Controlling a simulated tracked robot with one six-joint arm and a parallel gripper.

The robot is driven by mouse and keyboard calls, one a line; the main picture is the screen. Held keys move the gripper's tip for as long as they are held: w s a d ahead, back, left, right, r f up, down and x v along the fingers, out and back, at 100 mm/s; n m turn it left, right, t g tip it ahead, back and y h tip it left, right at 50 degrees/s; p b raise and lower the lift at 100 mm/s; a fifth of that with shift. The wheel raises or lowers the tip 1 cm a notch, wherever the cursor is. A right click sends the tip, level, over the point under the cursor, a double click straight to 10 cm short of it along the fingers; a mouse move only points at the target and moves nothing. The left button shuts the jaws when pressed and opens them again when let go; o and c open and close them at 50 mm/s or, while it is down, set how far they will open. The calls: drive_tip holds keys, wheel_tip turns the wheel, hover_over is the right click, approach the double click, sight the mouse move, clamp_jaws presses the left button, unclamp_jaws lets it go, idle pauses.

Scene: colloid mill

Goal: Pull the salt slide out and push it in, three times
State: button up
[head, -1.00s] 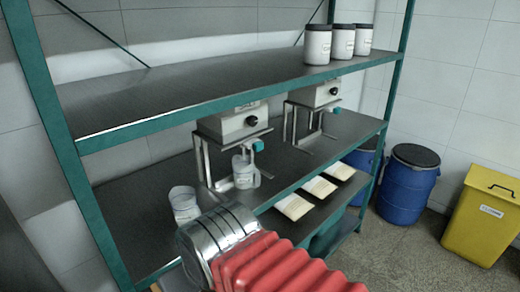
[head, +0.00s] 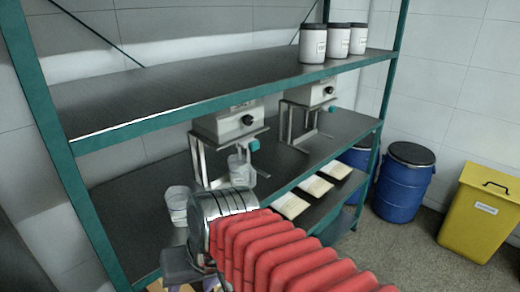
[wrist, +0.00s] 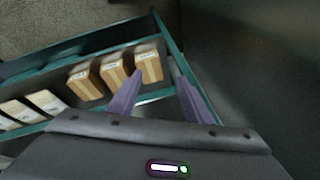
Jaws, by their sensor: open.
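Two grey dispenser boxes stand on metal stands on the middle shelf, a nearer one (head: 228,122) and a farther one (head: 308,93). Each has a black knob on its front and a teal piece below, the nearer teal piece (head: 254,145) and the farther one (head: 329,106). I cannot read which is the salt one. A clear cup (head: 239,170) stands under the nearer dispenser. My gripper (wrist: 160,98) is open and empty in the wrist view, its purple fingers apart above the shelving. In the head view my arm hides most of it, and it is away from both dispensers.
Another clear cup (head: 177,205) stands at the shelf's left. Pale packets (head: 291,205) lie on the lower shelf; cardboard boxes (wrist: 115,70) show in the wrist view. White jars (head: 313,43) are on the top shelf. Blue drums (head: 404,182) and a yellow bin (head: 482,213) stand right.

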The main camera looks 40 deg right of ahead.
drive_tip(key=w+m+y, duration=0.1)
drive_tip(key=m, duration=0.2)
drive_tip(key=m+t+h, duration=0.2)
drive_tip(key=m+t, duration=1.2)
drive_tip(key=m, duration=1.5)
approach(257, 147)
drive_tip(key=s, duration=0.5)
drive_tip(key=shift+s+d+r, duration=0.1)
drive_tip(key=shift+s+r, duration=0.2)
drive_tip(key=w, duration=1.3)
drive_tip(key=shift+w+a, duration=0.25)
drive_tip(key=shift+w, duration=0.15)
drive_tip(key=shift+c, duration=0.7)
